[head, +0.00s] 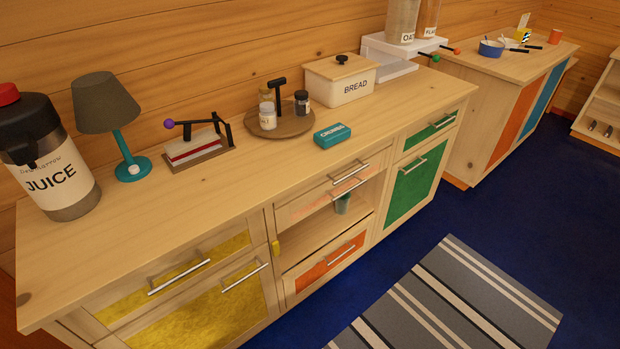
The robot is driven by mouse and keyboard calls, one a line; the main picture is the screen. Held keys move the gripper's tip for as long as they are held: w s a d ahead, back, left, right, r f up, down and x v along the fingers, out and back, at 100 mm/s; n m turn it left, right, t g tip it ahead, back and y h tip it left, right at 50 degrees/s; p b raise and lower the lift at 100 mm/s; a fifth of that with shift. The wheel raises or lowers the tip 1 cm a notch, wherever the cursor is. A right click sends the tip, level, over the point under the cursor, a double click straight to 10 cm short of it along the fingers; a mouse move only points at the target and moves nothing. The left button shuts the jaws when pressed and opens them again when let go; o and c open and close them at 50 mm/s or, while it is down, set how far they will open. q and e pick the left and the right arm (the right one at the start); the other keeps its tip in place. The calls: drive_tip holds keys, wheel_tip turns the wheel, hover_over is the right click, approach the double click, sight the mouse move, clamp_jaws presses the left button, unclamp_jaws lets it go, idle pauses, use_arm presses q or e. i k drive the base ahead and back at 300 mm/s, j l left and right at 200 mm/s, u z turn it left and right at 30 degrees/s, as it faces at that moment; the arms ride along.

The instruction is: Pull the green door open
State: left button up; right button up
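The green door (408,195) is at the right end of the long wooden sideboard, low on its front. It looks shut, flush with its pale wood frame. A slanting silver bar handle (412,166) crosses its upper part. Above it is a smaller green drawer front (432,133) with its own bar handle (444,122). Neither of my grippers is in view.
The sideboard top (270,180) carries a juice dispenser (48,165), a lamp (108,110), a bread box (340,80) and a teal box (332,135). Blue floor (445,215) lies clear before the green door, with a striped rug (455,300) nearby. Another cabinet (475,120) stands beyond.

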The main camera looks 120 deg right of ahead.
sight(413, 180)
drive_tip(key=z, duration=1.7)
drive_tip(key=k+z, duration=0.1)
drive_tip(key=z, duration=1.65)
drive_tip(key=l+z, duration=0.1)
drive_tip(key=z, duration=0.45)
drive_tip(key=k+z, duration=0.1)
drive_tip(key=z, duration=0.5)
drive_tip(key=i+l, duration=0.35)
drive_tip(key=i+l+u, duration=0.1)
drive_tip(key=i+l, duration=0.55)
drive_tip(key=l, duration=0.25)
drive_tip(key=i+l+u, duration=0.1)
drive_tip(key=i+l, duration=0.55)
drive_tip(key=l, duration=0.25)
drive_tip(key=i+l+u, duration=0.1)
drive_tip(key=i+l, duration=0.25)
drive_tip(key=l, duration=0.1)
